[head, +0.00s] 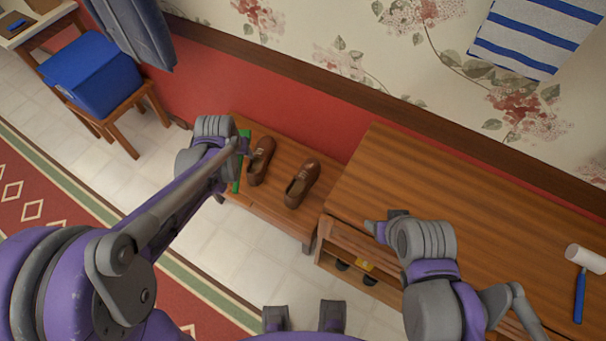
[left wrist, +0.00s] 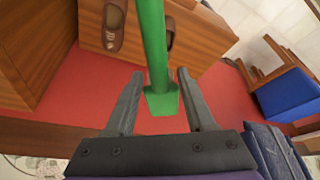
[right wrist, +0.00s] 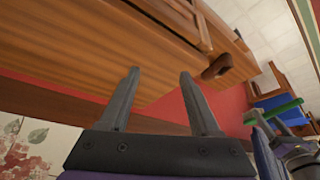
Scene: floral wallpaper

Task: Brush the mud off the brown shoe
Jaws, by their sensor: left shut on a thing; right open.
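A pair of brown shoes stands on the low wooden bench (head: 280,220): the left shoe (head: 261,160) and the right shoe (head: 302,184). Both also show in the left wrist view (left wrist: 114,28), one partly behind the green tool. Mud on them is too small to tell. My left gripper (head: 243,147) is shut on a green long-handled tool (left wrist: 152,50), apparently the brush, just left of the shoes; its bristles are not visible. The tool also shows in the right wrist view (right wrist: 278,110). My right gripper (head: 383,225) is open and empty over the front edge of the taller wooden cabinet (head: 440,190).
A lint roller with a blue handle (head: 579,295) lies on the cabinet's right part. Dark items sit in the cabinet's open shelf (head: 345,268). A blue box (head: 95,75) stands on a wooden stool at the left. The cabinet's middle top is clear.

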